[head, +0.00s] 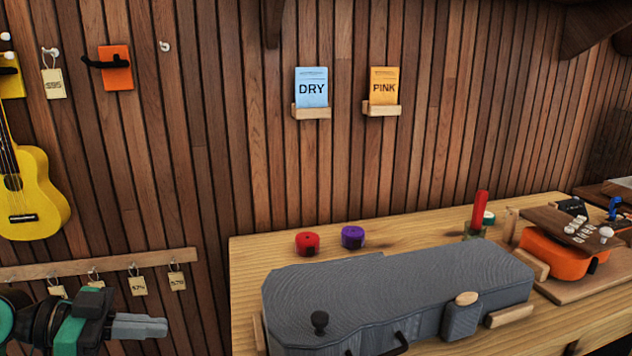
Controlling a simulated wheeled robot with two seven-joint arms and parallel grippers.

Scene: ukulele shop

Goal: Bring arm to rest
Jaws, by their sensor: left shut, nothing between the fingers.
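My left gripper (140,326) is at the lower left, its grey fingers together and empty. It points right, in front of the wood-slat wall and below the rail of price tags, apart from the bench. My right gripper is not in view. A grey ukulele case (390,292) lies closed on the wooden bench, to the right of my left gripper.
A yellow ukulele (35,190) hangs at left above the tag rail (110,264). Cards stand in small wall holders.

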